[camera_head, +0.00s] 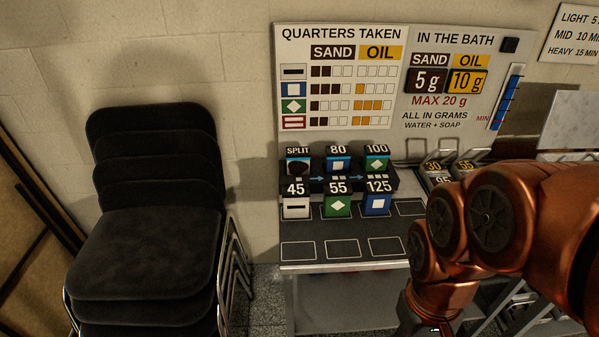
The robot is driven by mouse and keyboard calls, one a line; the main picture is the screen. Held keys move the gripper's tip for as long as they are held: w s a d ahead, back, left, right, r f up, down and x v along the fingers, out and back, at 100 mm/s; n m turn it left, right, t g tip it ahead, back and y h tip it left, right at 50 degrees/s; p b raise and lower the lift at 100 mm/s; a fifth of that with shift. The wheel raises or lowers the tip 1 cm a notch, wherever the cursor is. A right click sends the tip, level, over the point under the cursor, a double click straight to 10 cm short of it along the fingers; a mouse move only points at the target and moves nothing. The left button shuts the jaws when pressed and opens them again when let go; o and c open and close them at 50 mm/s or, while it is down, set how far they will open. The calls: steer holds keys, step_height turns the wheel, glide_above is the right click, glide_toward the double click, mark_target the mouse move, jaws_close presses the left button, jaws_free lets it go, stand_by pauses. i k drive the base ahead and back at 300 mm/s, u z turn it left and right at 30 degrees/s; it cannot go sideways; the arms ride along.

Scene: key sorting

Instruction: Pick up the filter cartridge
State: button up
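Several labelled block-like pieces stand on the bench against the wall; I cannot tell which one is the filter cartridge. The front row holds a white piece marked 45 (296,207), a green one marked 55 (338,205) and a blue one marked 125 (377,204). Behind them, on a dark rack, are a black-topped piece marked SPLIT (298,165), a blue one marked 80 (338,163) and a green one marked 100 (376,163). My orange arm reaches down at the right, apart from these pieces. Its fingers are below the picture's lower edge.
The bench's dark top (310,228) has empty outlined spaces in front of the pieces. More numbered pieces (433,168) stand at the right, partly hidden by my arm. A board (345,80) with sand and oil charts stands behind. Stacked black chairs (150,230) stand left of the bench.

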mark_target(298, 158)
steer(key=k, duration=1.35)
steer(key=z, duration=0.75)
steer(key=i, duration=2.5)
steer(key=u, duration=3.7)
